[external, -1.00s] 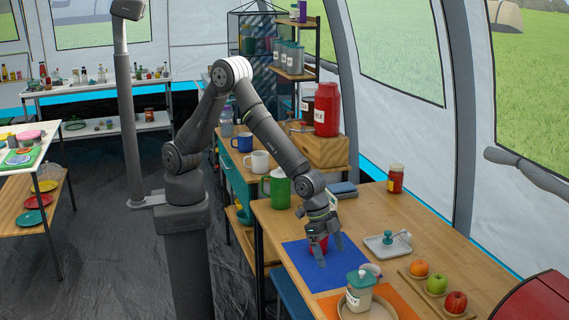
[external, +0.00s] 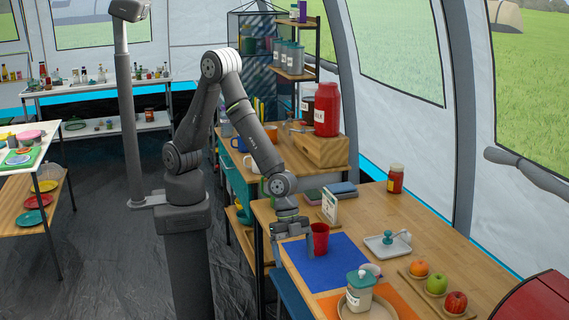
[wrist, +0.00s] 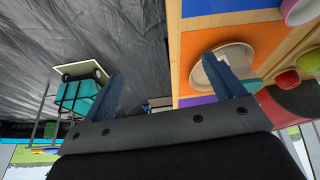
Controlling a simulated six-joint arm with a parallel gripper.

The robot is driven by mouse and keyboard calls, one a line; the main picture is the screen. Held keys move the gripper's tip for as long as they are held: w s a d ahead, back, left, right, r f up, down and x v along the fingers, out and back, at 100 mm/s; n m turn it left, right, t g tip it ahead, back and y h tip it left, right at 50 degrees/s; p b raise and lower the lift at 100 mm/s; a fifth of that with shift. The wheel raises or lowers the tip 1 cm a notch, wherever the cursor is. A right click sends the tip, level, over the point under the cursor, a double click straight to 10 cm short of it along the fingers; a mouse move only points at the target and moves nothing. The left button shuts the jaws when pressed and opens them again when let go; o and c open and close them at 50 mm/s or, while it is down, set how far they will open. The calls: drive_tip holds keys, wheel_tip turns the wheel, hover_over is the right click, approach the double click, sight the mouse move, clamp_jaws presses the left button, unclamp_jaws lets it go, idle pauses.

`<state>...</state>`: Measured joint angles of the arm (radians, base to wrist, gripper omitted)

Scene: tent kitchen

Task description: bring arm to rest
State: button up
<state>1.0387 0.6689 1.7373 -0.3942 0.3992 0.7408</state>
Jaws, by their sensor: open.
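My gripper (external: 294,236) is open with nothing between its fingers. In the external view it is just left of the red cup (external: 318,239), near the table's left edge. I cannot tell whether a finger touches the cup. The cup stands upright on the blue mat (external: 335,265). In the wrist view the spread fingers (wrist: 172,84) show dark floor and the table edge between them. A cup rim (wrist: 302,10) shows at the top right of that view.
A tray (external: 347,308) with a lidded jar (external: 359,291) stands on the orange mat (external: 402,304) in front. A white box (external: 329,207) and a red-lidded jar (external: 396,178) stand farther back. Fruit, including an orange (external: 419,268), lies at the right. Floor left of the table is clear.

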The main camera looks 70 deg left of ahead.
drive_tip(key=shift+w+a+f, duration=0.1)
drive_tip(key=shift+w+f, duration=0.45)
drive_tip(key=shift+w, duration=0.35)
drive_tip(key=shift+w+a+f, duration=0.1)
drive_tip(key=shift+w+f, duration=0.4)
drive_tip(key=shift+w, duration=0.4)
drive_tip(key=s+r, duration=0.4)
drive_tip(key=s, duration=0.1)
drive_tip(key=w+d+n+t, duration=0.1)
drive_tip(key=w+d+n, duration=0.3)
drive_tip(key=w, duration=0.5)
drive_tip(key=shift+w+f+n+t+y, duration=0.2)
drive_tip(key=shift+w+n+t+y, duration=0.15)
drive_tip(key=shift+n, duration=0.25)
